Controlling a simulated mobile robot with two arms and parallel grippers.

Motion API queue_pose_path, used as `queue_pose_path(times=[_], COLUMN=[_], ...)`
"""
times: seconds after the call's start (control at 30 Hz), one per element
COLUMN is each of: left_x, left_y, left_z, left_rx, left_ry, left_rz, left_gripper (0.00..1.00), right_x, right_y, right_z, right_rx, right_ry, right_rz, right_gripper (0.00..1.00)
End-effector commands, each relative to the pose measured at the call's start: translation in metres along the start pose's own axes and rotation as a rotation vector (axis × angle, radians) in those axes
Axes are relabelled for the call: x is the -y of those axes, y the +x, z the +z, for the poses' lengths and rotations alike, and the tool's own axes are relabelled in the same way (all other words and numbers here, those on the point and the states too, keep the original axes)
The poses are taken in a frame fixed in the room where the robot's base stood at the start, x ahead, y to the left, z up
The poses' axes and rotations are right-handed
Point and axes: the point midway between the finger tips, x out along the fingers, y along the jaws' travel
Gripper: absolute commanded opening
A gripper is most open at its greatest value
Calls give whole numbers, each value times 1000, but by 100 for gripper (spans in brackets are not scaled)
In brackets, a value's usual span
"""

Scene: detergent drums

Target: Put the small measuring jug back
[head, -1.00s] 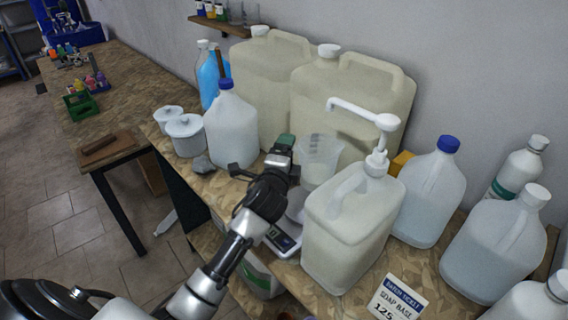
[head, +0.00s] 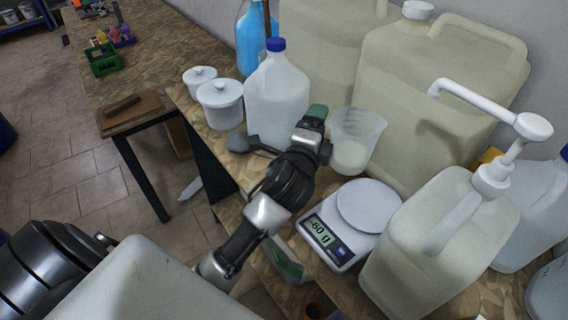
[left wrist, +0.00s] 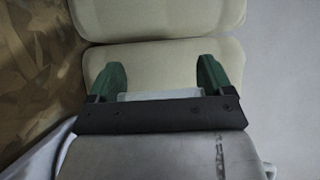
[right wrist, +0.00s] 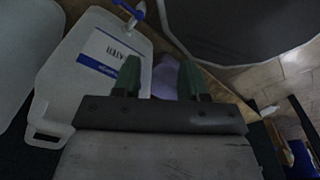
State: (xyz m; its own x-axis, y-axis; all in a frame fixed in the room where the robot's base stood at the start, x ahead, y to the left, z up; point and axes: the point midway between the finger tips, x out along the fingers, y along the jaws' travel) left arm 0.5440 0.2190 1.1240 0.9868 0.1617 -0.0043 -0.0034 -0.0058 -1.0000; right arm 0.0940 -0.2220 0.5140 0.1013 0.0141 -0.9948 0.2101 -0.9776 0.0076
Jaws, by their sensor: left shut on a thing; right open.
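The small measuring jug (head: 357,138) is clear plastic with pale contents in its lower part. In the head view it is behind and left of the scale, in front of a large beige canister. My left gripper (head: 316,125) is shut on it from its left side. In the left wrist view a pale strip (left wrist: 160,95), probably part of the jug, lies between the fingers. I cannot tell whether the jug touches the bench. The white scale (head: 349,222) has an empty round plate and reads -60 g. My right gripper (right wrist: 160,80) is open and empty.
A pump canister (head: 430,250) stands right of the scale. A blue-capped jug (head: 277,100) and two lidded white tubs (head: 221,103) stand to the left. Beige canisters (head: 430,100) line the wall. A labelled white container (right wrist: 100,65) is near my right gripper.

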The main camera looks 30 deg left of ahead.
Motion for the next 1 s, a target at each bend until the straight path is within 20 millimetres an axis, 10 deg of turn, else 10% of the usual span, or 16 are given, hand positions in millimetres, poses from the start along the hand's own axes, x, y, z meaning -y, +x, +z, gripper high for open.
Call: queue_pose_path(times=[0.53, 1.0], left_x=[-60, -104], left_y=[7, 8], left_z=[101, 114], left_rx=[2, 1], left_ry=[2, -4], left_rz=[4, 3], left_gripper=[40, 40], right_x=[-16, -4], right_y=[-20, -22], right_z=[21, 7], right_rx=[34, 13], right_ry=[-7, 0], right_rz=[20, 4], right_gripper=[43, 43])
